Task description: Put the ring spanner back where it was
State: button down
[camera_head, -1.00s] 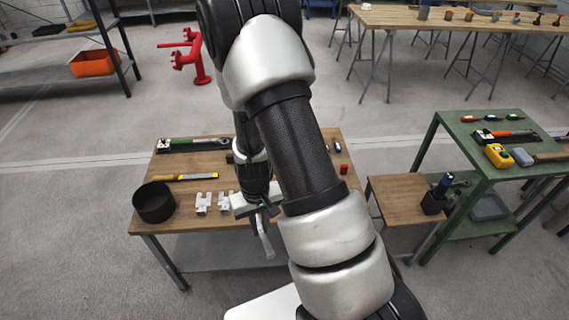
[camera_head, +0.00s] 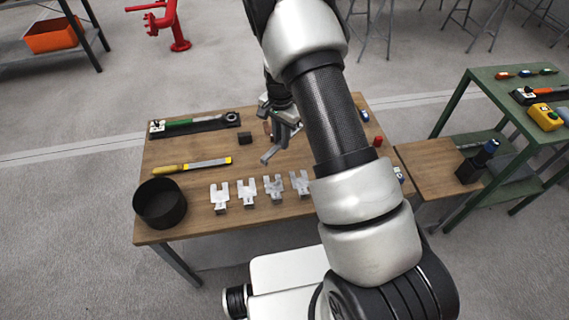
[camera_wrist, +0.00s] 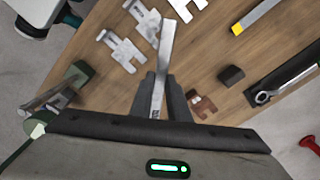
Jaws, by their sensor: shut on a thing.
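My gripper (camera_head: 284,128) is above the back middle of the wooden table (camera_head: 200,155).
Several slotted white pieces (camera_head: 247,193) stand in a row at the table's front. A brown slotted piece (camera_wrist: 203,105) is near my fingers. A green bench (camera_head: 480,95) stands right.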

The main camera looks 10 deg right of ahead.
jog(key=w+f+m, duration=0.1)
jog(key=f, duration=0.2)
jog(key=w+a+f+m+b, duration=0.1)
jog(key=f, duration=0.3)
jog(key=w+f+m+b, duration=0.1)
jog(key=w+f, duration=0.1)
jog(key=f, duration=0.1)
jog(key=shift+a+f, duration=0.35)
jog(key=shift+f, duration=0.05)
jog(key=shift+f+b, duration=0.1)
jog(key=shift+b, duration=0.25)
jog(key=c, duration=1.7)
grip_release()
